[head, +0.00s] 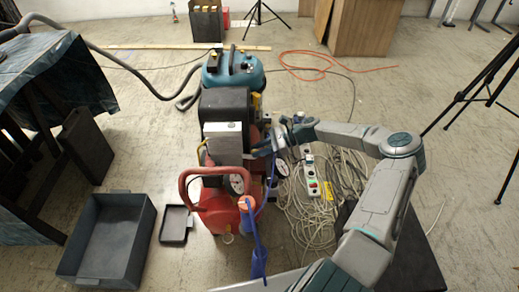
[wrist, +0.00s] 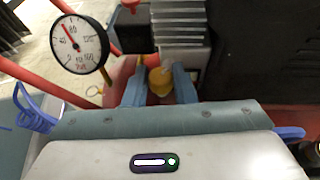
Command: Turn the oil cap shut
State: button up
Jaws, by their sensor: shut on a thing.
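The oil cap (wrist: 160,80) is a small yellow knob at the compressor's grey finned pump block (wrist: 178,28), seen in the wrist view. My gripper (wrist: 160,92) has its two blue-grey fingers on either side of the cap, shut on it. In the head view my gripper (head: 262,148) reaches in from the right to the side of the compressor (head: 225,110). The cap is hidden there. I cannot tell how far the cap is turned.
A round white gauge (wrist: 79,44) sits left of the fingers, by a red handle tube. A blue-handled tool (head: 256,240) stands at the compressor's front. Coiled cable (head: 310,215) and a power strip (head: 310,172) lie right. A grey bin (head: 108,240) stands on the floor at left.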

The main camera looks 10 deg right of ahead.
jog(key=n+g+b, duration=0.2)
jog(key=n+g+h+b, duration=0.1)
jog(key=n+g+b, duration=0.1)
jog(key=n+g, duration=0.1)
jog(key=w+n+g+h+b, duration=0.1)
jog(key=n+g+b, duration=0.1)
jog(key=g, duration=0.1)
jog(key=shift+a+f+n, duration=0.1)
jog(key=shift+f+n, duration=0.1)
jog(key=shift+n, duration=0.1)
jog(key=shift+g+h, duration=0.3)
jog(key=shift+g, duration=0.1)
jog(key=o, duration=1)
jog(key=shift+r, duration=0.2)
